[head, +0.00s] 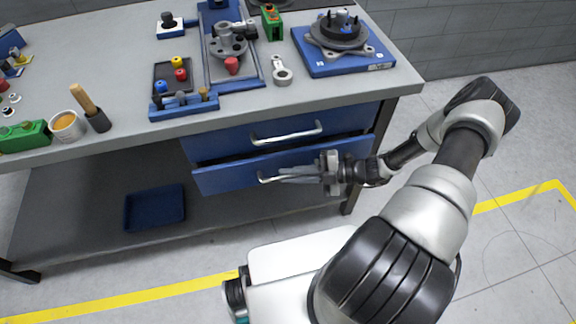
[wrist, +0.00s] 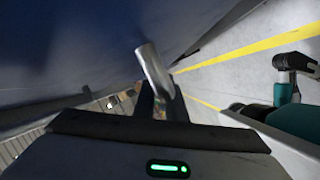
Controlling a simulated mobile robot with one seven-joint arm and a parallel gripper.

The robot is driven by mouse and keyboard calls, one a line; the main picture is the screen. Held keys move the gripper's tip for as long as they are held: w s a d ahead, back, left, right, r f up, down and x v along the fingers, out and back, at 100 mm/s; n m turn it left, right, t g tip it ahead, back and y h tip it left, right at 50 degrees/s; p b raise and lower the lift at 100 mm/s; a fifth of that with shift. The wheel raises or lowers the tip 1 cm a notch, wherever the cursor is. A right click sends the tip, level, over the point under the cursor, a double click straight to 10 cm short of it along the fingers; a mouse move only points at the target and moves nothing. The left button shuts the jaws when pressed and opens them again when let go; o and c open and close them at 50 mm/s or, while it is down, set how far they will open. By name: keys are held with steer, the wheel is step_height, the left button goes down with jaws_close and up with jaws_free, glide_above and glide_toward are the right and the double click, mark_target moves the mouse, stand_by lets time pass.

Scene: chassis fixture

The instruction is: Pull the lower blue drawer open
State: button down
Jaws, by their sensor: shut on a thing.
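The lower blue drawer (head: 218,180) is under the workbench, below a second blue drawer. Its front stands slightly forward, with a dark gap along its top edge. Its silver handle (head: 263,178) is mostly hidden by my gripper in the head view. My gripper (head: 285,176) reaches in from the right and is shut on this handle. In the wrist view the handle (wrist: 154,70) shows as a silver bar at the dark fingers (wrist: 165,102), in front of a dark blue surface. The inside of the drawer cannot be seen.
The upper blue drawer (head: 225,143) looks closed; its handle (head: 287,133) is just above my gripper. The grey workbench (head: 125,60) carries several parts and fixtures. A blue tray (head: 155,208) lies on the lower shelf. The floor (head: 505,225) with yellow lines is clear at right.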

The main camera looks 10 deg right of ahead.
steer(key=s+p, duration=0.2)
steer(key=s, duration=2.2)
steer(key=c, duration=2.1)
jaws_free()
steer(key=shift+s+d, duration=0.1)
steer(key=shift+d, duration=0.05)
steer(key=v, duration=1.7)
steer(key=shift+s+r, duration=0.15)
